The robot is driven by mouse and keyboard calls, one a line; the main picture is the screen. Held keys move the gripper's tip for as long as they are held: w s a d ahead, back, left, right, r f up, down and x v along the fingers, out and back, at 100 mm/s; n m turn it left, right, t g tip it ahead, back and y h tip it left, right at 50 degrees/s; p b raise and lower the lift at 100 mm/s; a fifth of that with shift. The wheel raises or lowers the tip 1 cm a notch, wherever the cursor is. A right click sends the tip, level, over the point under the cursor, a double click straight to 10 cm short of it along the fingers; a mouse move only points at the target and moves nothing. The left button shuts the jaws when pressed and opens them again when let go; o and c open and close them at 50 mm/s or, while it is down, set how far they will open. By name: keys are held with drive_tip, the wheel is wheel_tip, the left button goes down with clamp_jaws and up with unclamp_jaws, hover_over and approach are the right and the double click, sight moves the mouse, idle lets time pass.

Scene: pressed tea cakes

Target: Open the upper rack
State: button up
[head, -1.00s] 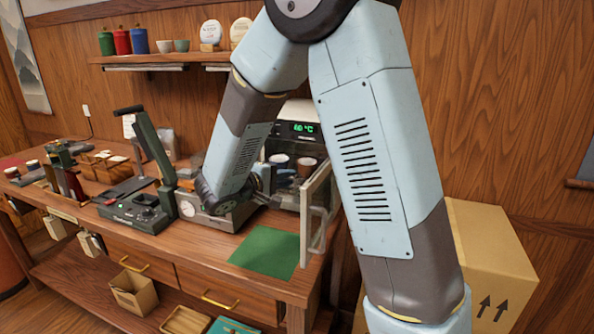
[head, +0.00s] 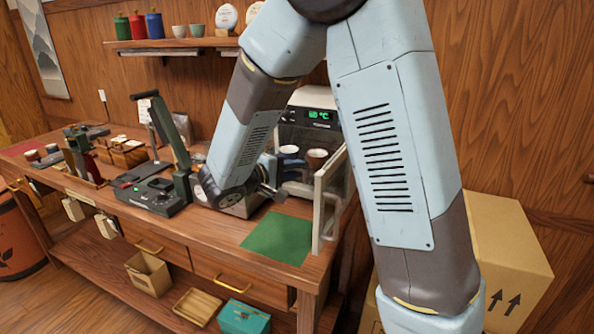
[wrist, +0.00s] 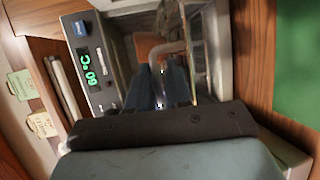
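The heating cabinet (head: 312,117) with a green 60 °C display stands at the right end of the bench. Its glass door (head: 329,195) is swung open to the right. Two cups (head: 317,158) stand inside, at the upper level; the rack under them is largely hidden by my arm and gripper. My gripper (head: 276,192) is in front of the cabinet opening. In the wrist view the cabinet appears turned sideways.
A green mat (head: 278,239) lies on the bench in front of the cabinet. A press with a lever (head: 165,130) stands left of my wrist. A cardboard box (head: 510,250) is on the right. The open door limits room on the right.

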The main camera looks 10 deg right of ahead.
drive_tip(key=v, duration=1.4)
drive_tip(key=shift+d+f, duration=0.1)
